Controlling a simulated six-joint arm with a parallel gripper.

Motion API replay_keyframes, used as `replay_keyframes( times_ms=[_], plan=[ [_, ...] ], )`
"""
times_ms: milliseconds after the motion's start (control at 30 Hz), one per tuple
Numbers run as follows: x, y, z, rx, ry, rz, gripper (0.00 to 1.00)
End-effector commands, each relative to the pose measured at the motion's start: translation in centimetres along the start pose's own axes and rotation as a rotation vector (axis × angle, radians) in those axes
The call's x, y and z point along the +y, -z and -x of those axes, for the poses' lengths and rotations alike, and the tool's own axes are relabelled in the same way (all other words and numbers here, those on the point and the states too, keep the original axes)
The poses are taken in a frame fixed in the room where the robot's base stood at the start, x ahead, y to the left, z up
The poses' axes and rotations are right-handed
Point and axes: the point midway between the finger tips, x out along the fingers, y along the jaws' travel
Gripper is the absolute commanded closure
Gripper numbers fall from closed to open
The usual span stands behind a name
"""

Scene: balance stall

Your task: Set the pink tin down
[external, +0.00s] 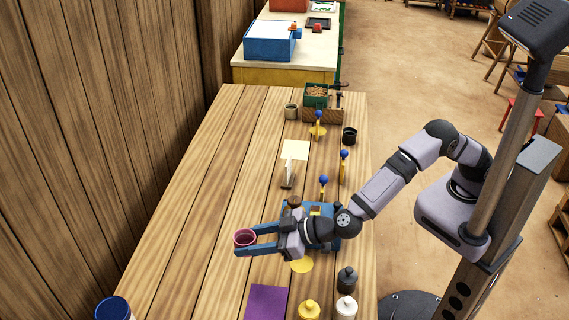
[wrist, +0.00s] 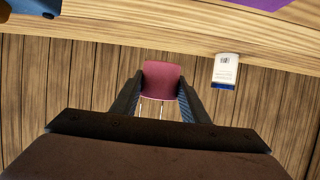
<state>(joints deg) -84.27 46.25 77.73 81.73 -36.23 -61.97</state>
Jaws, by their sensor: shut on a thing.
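The pink tin (external: 244,238) is a small open-topped cup between the fingertips of my gripper (external: 258,240), over the left part of the wooden table in the external view. My gripper is shut on it. In the wrist view the pink tin (wrist: 161,80) sits between the two dark fingers of my gripper (wrist: 160,96). I cannot tell how far the tin is above the table.
A purple mat (external: 266,302) lies at the near edge of the wooden table (external: 190,200). Several bottles (external: 346,307) stand at the near right. Blue-topped yellow pieces (external: 323,187) stand farther back. The table's left side is clear.

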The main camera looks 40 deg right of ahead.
Motion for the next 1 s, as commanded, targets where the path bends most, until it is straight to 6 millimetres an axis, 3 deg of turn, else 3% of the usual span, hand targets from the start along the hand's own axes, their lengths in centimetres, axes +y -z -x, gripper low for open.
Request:
replay_keyframes(
  times_ms=[333, 667, 1000],
  plan=[
    [0.1, -4.8, -1.9, -0.003, 0.0, 0.004, 0.85],
    [0.1, -5.7, -2.3, -0.001, -0.001, 0.001, 0.85],
    [0.1, -8.8, -3.6, -0.001, -0.001, 0.002, 0.85]
  ],
)
